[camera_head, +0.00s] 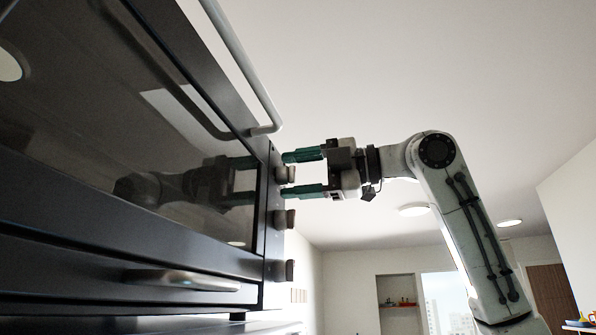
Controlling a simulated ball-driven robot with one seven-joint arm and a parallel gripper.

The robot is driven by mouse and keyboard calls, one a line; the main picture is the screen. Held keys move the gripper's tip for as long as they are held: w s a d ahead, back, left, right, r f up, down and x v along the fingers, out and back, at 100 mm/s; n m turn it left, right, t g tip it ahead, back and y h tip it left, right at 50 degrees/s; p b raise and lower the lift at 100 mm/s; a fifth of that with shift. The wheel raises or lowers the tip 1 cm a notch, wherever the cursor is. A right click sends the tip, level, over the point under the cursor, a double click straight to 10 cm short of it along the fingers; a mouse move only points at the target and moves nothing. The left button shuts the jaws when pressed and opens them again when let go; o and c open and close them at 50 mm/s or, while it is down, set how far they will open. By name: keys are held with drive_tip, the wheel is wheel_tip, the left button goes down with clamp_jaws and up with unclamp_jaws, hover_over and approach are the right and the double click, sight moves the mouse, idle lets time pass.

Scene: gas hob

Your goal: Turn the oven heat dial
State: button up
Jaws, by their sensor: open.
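The oven (266,215) fills the left side of the view, with a dark glass door and a column of dials along its right edge. The top dial (285,174), the middle dial (284,219) and the bottom dial (283,270) stick out from the panel; which one is the heat dial cannot be told. My gripper (296,174) is open, with its two green fingers pointing left at the panel. One finger is above the top dial and one below it, apart from each other. Whether they touch the dial is unclear.
A long door handle (243,65) rises above the dials, close to the upper finger. A drawer with a metal handle (182,280) is below the door. Open room lies to the right, with a wall niche (398,300) and a window (446,303) far behind.

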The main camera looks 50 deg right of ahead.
drive_tip(key=c, duration=1)
drive_tip(key=shift+c, duration=0.2)
drive_tip(key=shift+f+m, duration=0.1)
drive_tip(key=shift+m, duration=0.2)
drive_tip(key=m+b, duration=0.3)
drive_tip(key=m, duration=2)
drive_tip(key=shift+b, duration=0.4)
